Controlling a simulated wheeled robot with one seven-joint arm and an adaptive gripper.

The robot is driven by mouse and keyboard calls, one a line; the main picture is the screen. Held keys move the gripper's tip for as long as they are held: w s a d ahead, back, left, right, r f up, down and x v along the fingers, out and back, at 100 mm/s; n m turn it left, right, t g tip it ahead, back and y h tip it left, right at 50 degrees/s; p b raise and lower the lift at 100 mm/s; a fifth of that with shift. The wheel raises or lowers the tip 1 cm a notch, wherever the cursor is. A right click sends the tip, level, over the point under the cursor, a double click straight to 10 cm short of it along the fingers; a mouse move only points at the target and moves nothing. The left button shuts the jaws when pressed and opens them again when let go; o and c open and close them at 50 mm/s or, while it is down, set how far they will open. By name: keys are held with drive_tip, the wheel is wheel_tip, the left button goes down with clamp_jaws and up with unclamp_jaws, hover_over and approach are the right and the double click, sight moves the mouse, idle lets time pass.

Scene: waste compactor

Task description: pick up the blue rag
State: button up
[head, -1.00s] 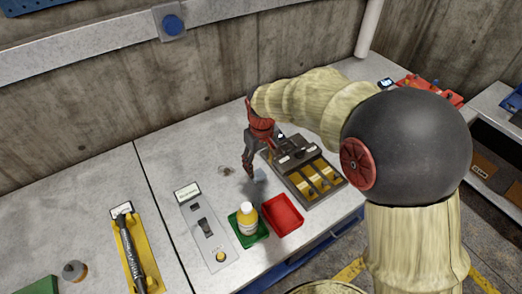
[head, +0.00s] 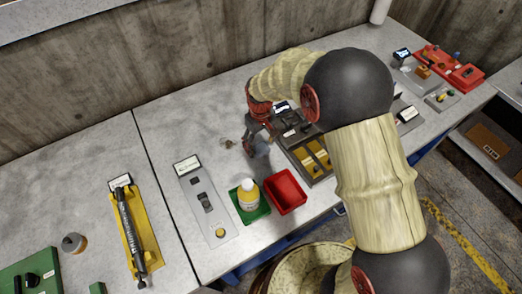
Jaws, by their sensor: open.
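A small blue-grey patch, which looks like the blue rag (head: 262,149), shows on the worktop right at my gripper. My gripper (head: 255,146) is open and points down, with its dark fingers low over the bench beside or around the rag. The fingers partly cover the rag, and I cannot tell whether they touch it.
A red tray (head: 287,192) and a green tray (head: 262,211) holding a yellow-white bottle (head: 248,193) stand in front of my gripper. A grey switch panel (head: 207,203) lies left. A dark fixture with yellow slots (head: 317,154) stands close on the right.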

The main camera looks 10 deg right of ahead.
sight(260, 146)
drive_tip(key=shift+f, duration=0.1)
drive_tip(key=shift+c, duration=1.4)
drive_tip(key=c, duration=1.1)
drive_tip(key=shift+o, duration=0.2)
drive_tip(key=shift+r, duration=0.55)
wheel_tip(260, 146, up, 2)
drive_tip(key=shift+r+p, duration=0.1)
drive_tip(key=shift+p, duration=0.3)
drive_tip(key=s+r+p, duration=0.2)
drive_tip(key=s+r, duration=0.7)
drive_tip(key=s, duration=0.5)
drive_tip(key=shift+a+r+p, duration=0.15)
drive_tip(key=shift+r+p, duration=0.2)
drive_tip(key=shift+p, duration=0.05)
